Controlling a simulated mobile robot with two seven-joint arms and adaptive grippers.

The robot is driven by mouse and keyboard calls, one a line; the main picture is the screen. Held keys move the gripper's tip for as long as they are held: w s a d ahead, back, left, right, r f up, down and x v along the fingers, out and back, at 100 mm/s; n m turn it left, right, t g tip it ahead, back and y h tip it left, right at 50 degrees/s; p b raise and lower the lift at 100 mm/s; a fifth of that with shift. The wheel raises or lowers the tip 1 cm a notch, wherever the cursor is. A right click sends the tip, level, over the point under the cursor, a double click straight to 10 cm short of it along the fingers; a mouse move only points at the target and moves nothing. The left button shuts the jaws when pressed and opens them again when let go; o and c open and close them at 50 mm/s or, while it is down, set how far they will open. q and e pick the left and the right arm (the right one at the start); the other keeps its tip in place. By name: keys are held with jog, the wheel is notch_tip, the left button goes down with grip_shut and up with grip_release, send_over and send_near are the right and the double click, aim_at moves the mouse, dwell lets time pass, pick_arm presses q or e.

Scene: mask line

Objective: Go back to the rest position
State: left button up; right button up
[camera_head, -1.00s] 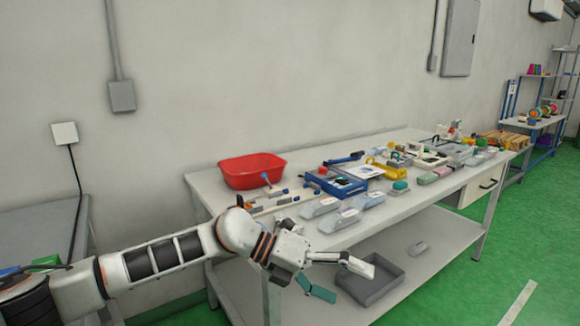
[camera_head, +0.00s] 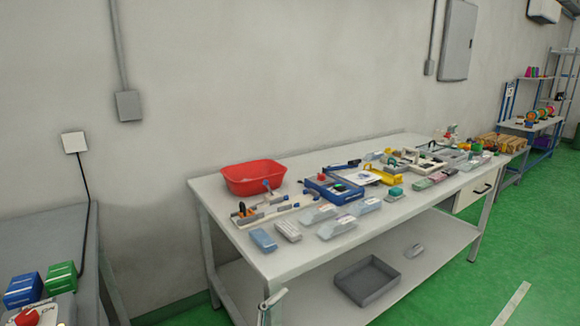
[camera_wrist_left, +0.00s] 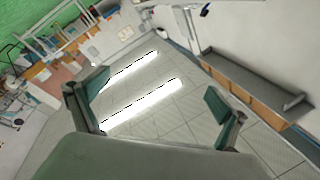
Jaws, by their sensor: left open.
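My left gripper (camera_wrist_left: 157,92) shows in the left wrist view. Its two green-padded fingers are wide apart with nothing between them. In the head view my left arm no longer crosses the table. A small pale piece at the bottom edge, by the table's near leg, may be part of my gripper; I cannot tell. My right gripper is in neither view.
The white work table (camera_head: 285,262) carries a red basin (camera_head: 253,175), a blue tray (camera_head: 333,189) and several pale packs. A grey bin (camera_head: 367,281) sits on its lower shelf. Green and blue boxes (camera_head: 24,290) stand on the left table. Green floor is clear at right.

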pick_arm(q)
jog(key=s+a+f+n+g+y+p, duration=0.2)
jog(key=s+a+f+n+g+y, duration=0.2)
jog(key=s+a+f+n+y, duration=0.7)
jog(key=s+a+f+n, duration=0.1)
jog(key=s+a+f, duration=0.9)
jog(key=a+f, duration=0.2)
jog(key=shift+s+a+f+n+y+p, duration=0.3)
jog(key=shift+s+f+y+p, duration=0.1)
jog(key=shift+f, duration=0.2)
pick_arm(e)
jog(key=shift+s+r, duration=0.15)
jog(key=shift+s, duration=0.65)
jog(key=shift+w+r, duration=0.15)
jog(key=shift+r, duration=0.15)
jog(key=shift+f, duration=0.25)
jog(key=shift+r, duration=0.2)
